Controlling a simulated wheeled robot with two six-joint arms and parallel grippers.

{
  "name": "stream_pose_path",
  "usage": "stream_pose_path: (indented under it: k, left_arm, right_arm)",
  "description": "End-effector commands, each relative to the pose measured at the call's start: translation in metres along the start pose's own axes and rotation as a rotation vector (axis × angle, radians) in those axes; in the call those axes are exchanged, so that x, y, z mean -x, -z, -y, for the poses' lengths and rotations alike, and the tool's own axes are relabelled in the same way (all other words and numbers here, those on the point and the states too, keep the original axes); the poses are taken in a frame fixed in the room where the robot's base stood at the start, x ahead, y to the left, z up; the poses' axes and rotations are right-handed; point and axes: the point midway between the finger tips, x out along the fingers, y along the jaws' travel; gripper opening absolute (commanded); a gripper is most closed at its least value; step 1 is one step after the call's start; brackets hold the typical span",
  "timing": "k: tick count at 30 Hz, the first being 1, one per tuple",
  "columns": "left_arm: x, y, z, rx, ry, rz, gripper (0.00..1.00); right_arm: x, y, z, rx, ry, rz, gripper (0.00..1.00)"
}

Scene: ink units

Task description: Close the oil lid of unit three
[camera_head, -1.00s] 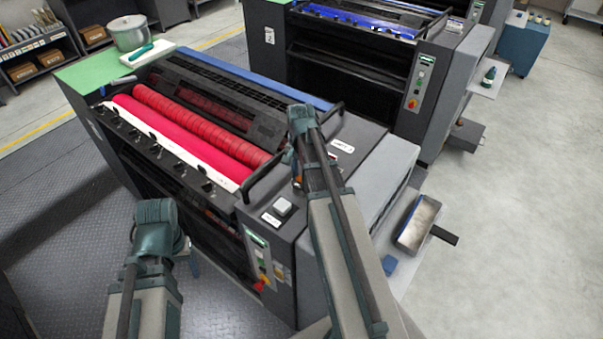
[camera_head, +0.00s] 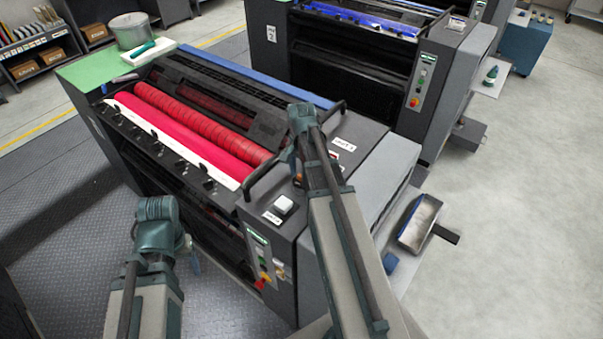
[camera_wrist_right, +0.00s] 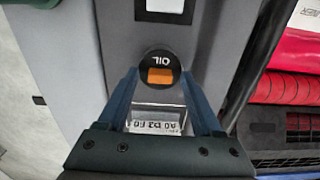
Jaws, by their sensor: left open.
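Unit three is the near press (camera_head: 370,140) with red rollers. In the right wrist view, a round black piece marked OIL (camera_wrist_right: 160,58), with an orange patch (camera_wrist_right: 160,76), lies on the grey side panel. My right gripper (camera_wrist_right: 160,80) is open over it, with one fingertip on each side; I cannot tell if they touch it. In the head view my right wrist (camera_head: 303,120) hides this spot. I cannot tell how far the lid is raised. My left gripper (camera_head: 191,255) is open and low in front of the press, mostly hidden behind its own wrist.
A black handrail (camera_head: 262,175) runs beside the rollers. A tray (camera_head: 418,222) sticks out at the right. Unit two (camera_head: 350,65) stands behind.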

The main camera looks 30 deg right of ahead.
Motion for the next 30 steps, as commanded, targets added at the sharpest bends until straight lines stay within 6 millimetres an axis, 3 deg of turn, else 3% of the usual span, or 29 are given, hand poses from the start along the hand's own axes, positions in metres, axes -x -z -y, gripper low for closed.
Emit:
stream_pose_path:
  k: [14,20,30]
  left_arm:
    - [0.007,0.000,0.001,0.001,0.000,0.000,0.68]
    - [0.026,-0.002,0.002,0.005,-0.001,0.000,0.68]
    - [0.077,-0.005,0.007,0.003,-0.001,0.002,0.68]
  right_arm:
    - [0.007,0.000,0.000,0.001,0.000,0.000,0.68]
    - [0.026,0.000,0.000,0.001,0.000,0.000,0.68]
    - [0.078,0.000,0.000,0.001,0.000,0.000,0.68]
